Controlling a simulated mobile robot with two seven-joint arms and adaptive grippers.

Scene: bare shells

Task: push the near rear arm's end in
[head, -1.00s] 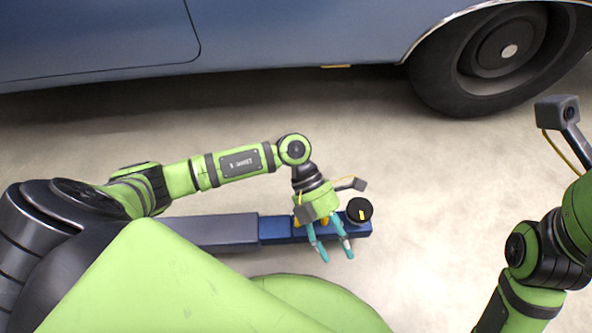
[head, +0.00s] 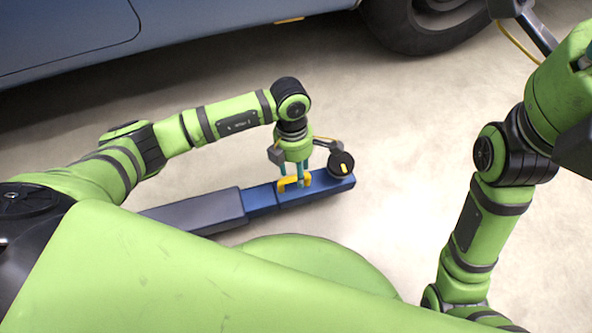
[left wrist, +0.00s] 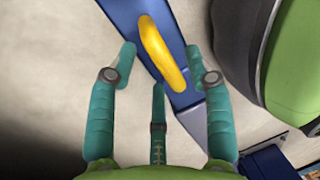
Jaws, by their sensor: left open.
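The near rear arm is a beam low over the floor with a grey outer part (head: 200,213) and a blue end section (head: 325,190). A round black pad (head: 341,164) sits at its tip, and a yellow handle (head: 283,186) stands on the blue section. My left gripper (head: 300,183) points down at the handle with its fingers open. In the left wrist view the handle (left wrist: 162,50) lies between the spread teal fingers, nearer the right one; I cannot tell whether they touch.
A blue car (head: 150,35) stands along the back, with a dark tyre (head: 400,30) at the upper right. Bare concrete floor (head: 390,130) lies between the beam, the car and my right arm.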

